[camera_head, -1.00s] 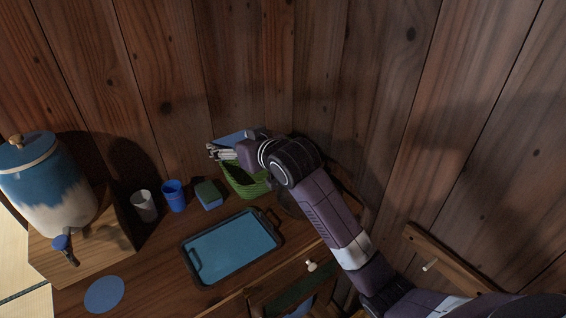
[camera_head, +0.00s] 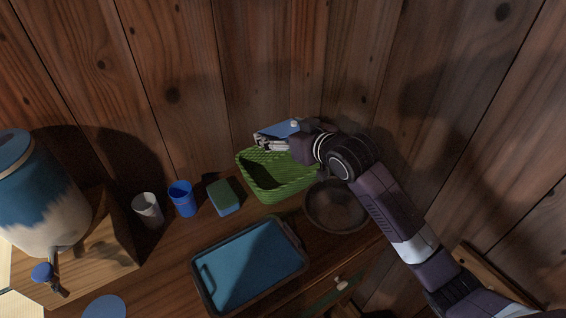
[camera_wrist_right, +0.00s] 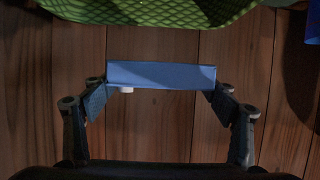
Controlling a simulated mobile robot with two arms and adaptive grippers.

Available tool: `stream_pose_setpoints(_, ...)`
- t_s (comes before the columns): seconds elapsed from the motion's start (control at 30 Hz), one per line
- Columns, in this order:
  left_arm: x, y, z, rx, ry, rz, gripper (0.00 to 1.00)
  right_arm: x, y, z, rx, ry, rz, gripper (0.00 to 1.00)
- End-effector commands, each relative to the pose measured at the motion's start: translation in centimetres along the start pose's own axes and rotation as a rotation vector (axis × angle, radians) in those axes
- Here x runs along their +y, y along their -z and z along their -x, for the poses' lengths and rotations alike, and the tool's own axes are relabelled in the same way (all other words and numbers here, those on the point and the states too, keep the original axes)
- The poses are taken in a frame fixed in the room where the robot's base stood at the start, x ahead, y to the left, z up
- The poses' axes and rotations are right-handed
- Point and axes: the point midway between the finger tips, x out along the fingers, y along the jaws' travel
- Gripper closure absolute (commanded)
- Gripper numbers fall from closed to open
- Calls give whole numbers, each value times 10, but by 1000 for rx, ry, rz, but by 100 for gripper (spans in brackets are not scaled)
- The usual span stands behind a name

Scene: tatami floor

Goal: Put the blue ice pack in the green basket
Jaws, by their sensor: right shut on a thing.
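The blue ice pack (camera_head: 278,129) is between the fingers of my right gripper (camera_head: 270,144), which is shut on it. They are at the far side of the green basket (camera_head: 280,190) in the head view, near the wall. In the right wrist view the ice pack (camera_wrist_right: 160,74) spans the gap between the fingertips (camera_wrist_right: 160,88). The green basket (camera_wrist_right: 150,12) shows at the top edge there, apart from the pack in the picture. The basket's visible inside looks empty in the head view. My left gripper is not in view.
A brown bowl (camera_head: 337,208) stands right of the basket. A blue-green sponge-like block (camera_head: 224,197), a blue cup (camera_head: 183,199) and a white cup (camera_head: 148,210) stand left. A blue tray (camera_head: 250,268) lies in front. A large jar (camera_head: 45,200) is far left. The wooden wall (camera_head: 220,70) is close behind.

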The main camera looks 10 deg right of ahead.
Motion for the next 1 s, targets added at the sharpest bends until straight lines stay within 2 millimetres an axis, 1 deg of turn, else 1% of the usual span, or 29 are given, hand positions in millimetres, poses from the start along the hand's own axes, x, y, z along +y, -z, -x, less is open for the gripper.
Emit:
stream_pose_setpoints(0.03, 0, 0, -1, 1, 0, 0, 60, 0, -16, -6, -5, 0, -3, 50)
stream_pose_setpoints(0.1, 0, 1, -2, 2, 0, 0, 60, 0, -32, -12, -4, 0, -2, 50)
stream_pose_setpoints(0.2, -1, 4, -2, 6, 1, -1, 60, 0, -49, -20, -2, -1, -1, 50)
stream_pose_setpoints(0.43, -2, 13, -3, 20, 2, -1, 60, 0, -68, -29, 1, 0, -1, 50)
stream_pose_setpoints(0.63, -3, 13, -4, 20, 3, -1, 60, 0, -96, -40, 0, 0, -1, 50)
stream_pose_setpoints(0.77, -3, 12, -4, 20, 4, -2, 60, 0, -103, -43, 3, 0, 0, 50)
stream_pose_setpoints(1.0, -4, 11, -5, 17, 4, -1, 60, 0, -103, -43, 3, 0, 1, 50)
